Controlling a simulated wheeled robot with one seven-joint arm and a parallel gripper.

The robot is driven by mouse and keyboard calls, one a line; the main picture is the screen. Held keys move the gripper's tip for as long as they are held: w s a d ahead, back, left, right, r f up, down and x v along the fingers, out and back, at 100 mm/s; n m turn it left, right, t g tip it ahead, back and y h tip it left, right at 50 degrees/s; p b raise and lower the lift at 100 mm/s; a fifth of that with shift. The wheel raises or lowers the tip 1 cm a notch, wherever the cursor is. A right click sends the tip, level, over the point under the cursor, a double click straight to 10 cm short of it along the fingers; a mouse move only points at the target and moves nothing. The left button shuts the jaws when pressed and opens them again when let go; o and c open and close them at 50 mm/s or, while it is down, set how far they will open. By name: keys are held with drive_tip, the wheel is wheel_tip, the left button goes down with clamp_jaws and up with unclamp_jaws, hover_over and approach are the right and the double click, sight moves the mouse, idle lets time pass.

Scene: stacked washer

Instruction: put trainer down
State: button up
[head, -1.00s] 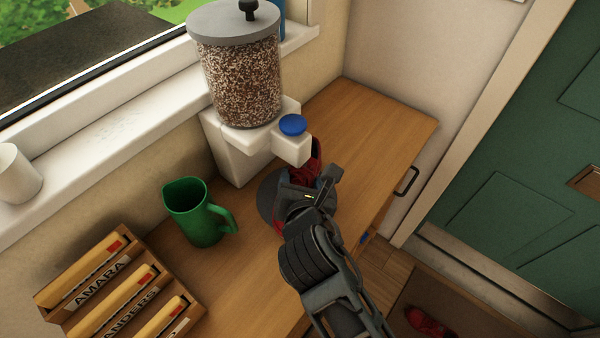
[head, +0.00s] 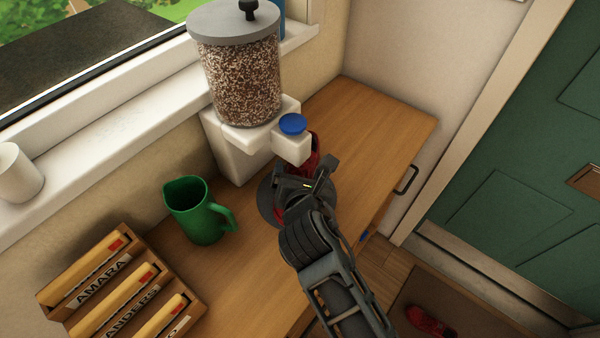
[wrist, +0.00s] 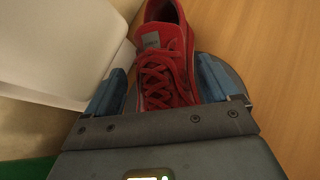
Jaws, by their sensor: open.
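A red trainer (head: 314,147) with red laces is at the dispenser's spout, over or on a dark grey round dish (head: 266,200). The wrist view shows the trainer (wrist: 158,70) large, with its tongue towards the top. My gripper (wrist: 162,88) is open, with one blue-padded finger on each side of the trainer's laced part. In the head view my gripper (head: 312,176) hides much of the trainer and dish. I cannot tell whether the fingers touch the trainer or exactly what bears it.
A white dispenser (head: 230,150) with a blue button (head: 292,124) stands close left. A green jug (head: 195,215) and a wooden letter rack (head: 190,290) stand nearer on the wooden worktop (head: 370,125). Another red shoe (head: 430,322) lies on the floor mat by the green door.

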drive_tip(key=v, duration=1.2)
drive_tip(key=s+d+f+m+y, duration=0.1)
drive_tip(key=s+d+f+m, duration=0.3)
drive_tip(key=s+d+m, duration=0.4)
drive_tip(key=s+d+r+m, duration=0.2)
drive_tip(key=s+d+m, duration=0.3)
drive_tip(key=s+m, duration=0.3)
drive_tip(key=s+d+r+m+t, duration=0.1)
drive_tip(key=s+d+r+m, duration=0.2)
drive_tip(key=s+d+m, duration=0.3)
drive_tip(key=shift+s+m, duration=1.15)
drive_tip(key=shift+m, duration=0.05)
drive_tip(key=shift+o, duration=0.3)
drive_tip(key=s+d+r+m+t+h, duration=0.1)
drive_tip(key=s+d+r+m+h, duration=0.1)
drive_tip(key=s+r+m, duration=0.4)
drive_tip(key=m, duration=0.3)
drive_tip(key=shift+r, duration=0.25)
drive_tip(key=shift+d, duration=0.15)
